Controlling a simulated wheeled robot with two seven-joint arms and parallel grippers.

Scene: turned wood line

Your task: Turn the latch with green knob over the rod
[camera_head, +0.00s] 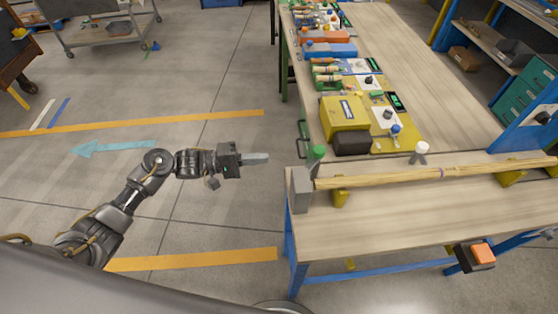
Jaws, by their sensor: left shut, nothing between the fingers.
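The green knob (318,152) stands up at the left end of the near table, just behind the rod's left end. The latch arm under it is too small to make out, so I cannot tell whether it lies over the rod. The long wooden rod (400,178) lies across yellow supports (340,199), its left end close to a grey block (301,188). My left gripper (262,158) is shut and empty, left of the green knob and apart from it, over the floor beyond the table's left edge. My right gripper is out of view.
A white knob (422,147) stands behind the rod further right. A yellow box (344,113) and several items line the long table (425,60) behind. The table's front (390,225) is clear.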

